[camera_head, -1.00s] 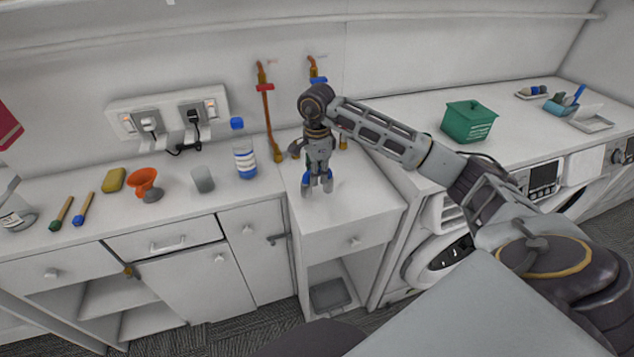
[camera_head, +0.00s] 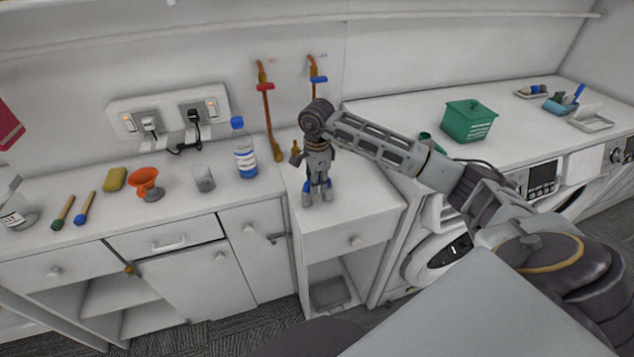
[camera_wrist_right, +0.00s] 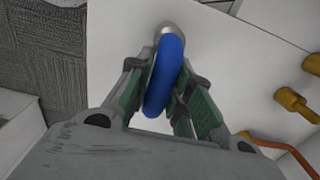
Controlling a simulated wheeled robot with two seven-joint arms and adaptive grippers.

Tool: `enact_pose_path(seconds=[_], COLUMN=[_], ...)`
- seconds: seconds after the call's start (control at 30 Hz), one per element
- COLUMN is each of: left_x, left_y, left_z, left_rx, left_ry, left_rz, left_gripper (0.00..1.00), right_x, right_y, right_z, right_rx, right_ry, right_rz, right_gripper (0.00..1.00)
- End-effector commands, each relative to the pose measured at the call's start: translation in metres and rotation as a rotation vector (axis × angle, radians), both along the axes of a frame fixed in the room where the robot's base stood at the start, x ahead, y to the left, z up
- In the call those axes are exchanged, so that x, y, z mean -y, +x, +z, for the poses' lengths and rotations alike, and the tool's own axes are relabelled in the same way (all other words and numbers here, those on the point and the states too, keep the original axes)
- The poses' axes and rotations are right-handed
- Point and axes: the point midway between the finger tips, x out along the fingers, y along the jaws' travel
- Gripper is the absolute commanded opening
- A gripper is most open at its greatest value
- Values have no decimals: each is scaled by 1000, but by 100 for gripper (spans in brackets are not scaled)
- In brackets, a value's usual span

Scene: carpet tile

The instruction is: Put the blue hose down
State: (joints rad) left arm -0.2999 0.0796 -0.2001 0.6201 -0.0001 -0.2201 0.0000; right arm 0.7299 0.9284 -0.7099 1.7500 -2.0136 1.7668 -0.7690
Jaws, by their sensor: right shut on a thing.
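My right gripper (camera_head: 317,197) points down over the white counter section (camera_head: 365,205) right of the bottle. It is shut on the blue hose, of which only small blue bits (camera_head: 318,186) show between the fingers. In the right wrist view the blue hose (camera_wrist_right: 165,75) is a thick curved piece with a silver end (camera_wrist_right: 168,30). The green-padded fingers of the right gripper (camera_wrist_right: 160,85) stand on both sides of it. I cannot tell whether the hose touches the counter. My left gripper is not in view.
A water bottle (camera_head: 244,150) stands left of the gripper, beside a clear cup (camera_head: 204,179) and an orange funnel (camera_head: 146,182). Red-valve (camera_head: 265,87) and blue-valve (camera_head: 318,79) pipes run down the wall behind. A green box (camera_head: 469,121) stands right. The counter's front right is bare.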

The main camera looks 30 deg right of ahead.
Motion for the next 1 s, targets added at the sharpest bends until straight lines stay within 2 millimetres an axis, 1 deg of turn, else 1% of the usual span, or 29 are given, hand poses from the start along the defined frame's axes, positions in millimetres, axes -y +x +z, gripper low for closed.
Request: enact_pose_path(seconds=[0.3, 0.33, 0.47, 0.5, 1.0], left_x=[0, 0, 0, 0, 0], left_y=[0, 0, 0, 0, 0], left_z=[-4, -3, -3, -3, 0], left_rx=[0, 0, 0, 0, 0], left_ry=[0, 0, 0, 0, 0], left_rz=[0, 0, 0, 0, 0], left_gripper=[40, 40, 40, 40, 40], right_x=[0, 0, 0, 0, 0], right_y=[0, 0, 0, 0, 0], right_z=[-3, -3, -3, -3, 0], right_rx=[0, 0, 0, 0, -1], right_ry=[0, 0, 0, 0, 0], right_rz=[0, 0, 0, -1, 0], right_gripper=[0, 24, 40, 43, 43])
